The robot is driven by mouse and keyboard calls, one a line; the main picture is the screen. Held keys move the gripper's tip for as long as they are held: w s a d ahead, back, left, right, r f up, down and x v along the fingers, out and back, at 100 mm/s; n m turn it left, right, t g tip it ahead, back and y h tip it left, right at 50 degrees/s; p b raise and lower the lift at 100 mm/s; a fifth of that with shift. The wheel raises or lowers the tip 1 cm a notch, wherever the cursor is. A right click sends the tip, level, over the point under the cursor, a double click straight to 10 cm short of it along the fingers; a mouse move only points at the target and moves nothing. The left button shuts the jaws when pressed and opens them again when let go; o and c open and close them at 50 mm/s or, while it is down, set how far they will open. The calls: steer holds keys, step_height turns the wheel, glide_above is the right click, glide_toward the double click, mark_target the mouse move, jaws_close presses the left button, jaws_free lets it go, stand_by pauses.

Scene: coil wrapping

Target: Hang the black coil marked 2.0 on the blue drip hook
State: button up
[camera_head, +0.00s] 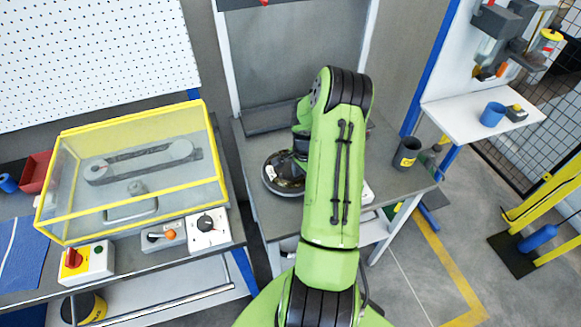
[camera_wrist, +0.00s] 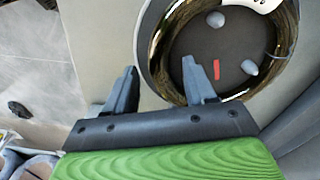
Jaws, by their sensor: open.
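My gripper (camera_wrist: 160,66) is open in the wrist view, with nothing held between its fingers. Its right finger overlaps the brassy rim of a round dark dish (camera_wrist: 190,45); whether they touch, I cannot tell. The dish holds grey pegs and a red mark. In the head view a round dark item with a pale label (camera_head: 283,174) lies on the middle bench beside my arm, which hides my gripper and part of the item. I cannot read any 2.0 marking or single out the black coil. I cannot make out a blue drip hook.
A dark cup with a yellow label (camera_head: 407,152) stands on the right of the middle bench (camera_head: 262,221). A yellow-framed clear case (camera_head: 137,190) and switch boxes stand on the left bench. A white shelf (camera_head: 462,118) at right holds a blue cup (camera_head: 492,114).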

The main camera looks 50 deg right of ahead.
steer(key=shift+f, duration=0.35)
jaws_close()
steer(key=shift+r, duration=0.1)
steer(key=shift+w+r, duration=0.1)
steer(key=shift+r, duration=0.2)
step_height(320, 180, up, 10)
steer(key=shift+f, duration=0.2)
